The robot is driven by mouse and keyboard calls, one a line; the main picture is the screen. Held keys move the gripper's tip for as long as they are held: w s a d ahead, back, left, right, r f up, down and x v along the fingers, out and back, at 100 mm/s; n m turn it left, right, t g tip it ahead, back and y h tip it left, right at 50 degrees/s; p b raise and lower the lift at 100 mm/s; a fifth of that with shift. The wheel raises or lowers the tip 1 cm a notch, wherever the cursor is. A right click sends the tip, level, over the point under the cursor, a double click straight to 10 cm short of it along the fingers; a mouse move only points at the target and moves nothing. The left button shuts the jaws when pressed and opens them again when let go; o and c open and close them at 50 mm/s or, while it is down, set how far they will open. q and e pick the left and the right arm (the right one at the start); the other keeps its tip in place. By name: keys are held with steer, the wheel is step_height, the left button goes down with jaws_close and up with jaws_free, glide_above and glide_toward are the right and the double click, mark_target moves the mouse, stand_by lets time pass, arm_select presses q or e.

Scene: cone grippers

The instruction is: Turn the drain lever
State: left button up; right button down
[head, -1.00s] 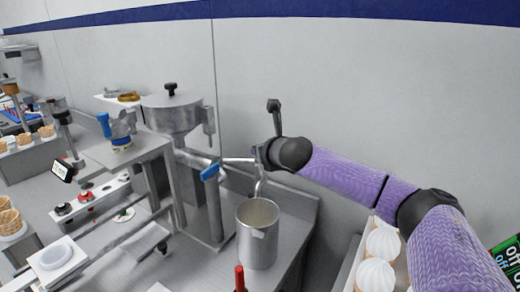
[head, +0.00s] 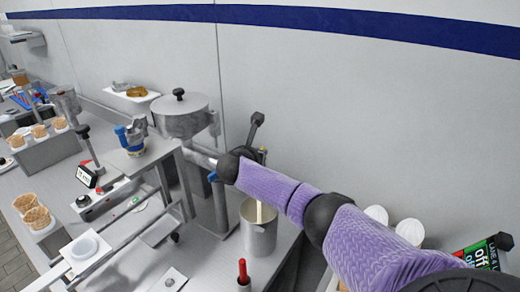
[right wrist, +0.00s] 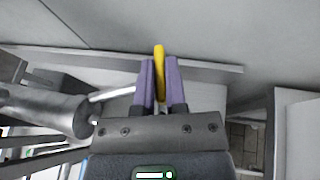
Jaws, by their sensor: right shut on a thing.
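The drain lever shows as a narrow yellow bar (right wrist: 160,60) in the right wrist view. My right gripper (right wrist: 158,68) is shut on it, with one purple finger on each side. The metal tank (head: 182,116) has a pipe that runs to the gripper; the pipe also shows in the right wrist view (right wrist: 45,108). A pale cream stream (head: 259,211) hangs below the wrist into the metal pot (head: 257,238). My left gripper is not in view.
A blue handle (head: 212,176) sits partly behind my right wrist. A red-topped bottle (head: 243,272) stands in front of the pot. White rounded swirls (head: 410,231) lie beneath my right arm. Cones in holders (head: 36,217) stand at left. The wall is close behind.

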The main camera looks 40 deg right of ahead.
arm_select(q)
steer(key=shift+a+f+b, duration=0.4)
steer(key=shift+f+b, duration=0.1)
arm_select(e)
steer(key=shift+w+m+g+h, duration=0.1)
steer(key=shift+m+g+h, duration=0.4)
steer(key=shift+m+g, duration=0.55)
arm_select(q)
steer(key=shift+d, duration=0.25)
arm_select(e)
steer(key=c, duration=0.7)
jaws_free()
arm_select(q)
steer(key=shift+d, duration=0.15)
arm_select(e)
steer(key=shift+a, duration=0.1)
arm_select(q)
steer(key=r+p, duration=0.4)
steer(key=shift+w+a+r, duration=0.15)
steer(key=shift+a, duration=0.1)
arm_select(e)
steer(key=v, duration=0.9)
steer(key=shift+a+r, duration=0.2)
steer(key=shift+a, duration=0.15)
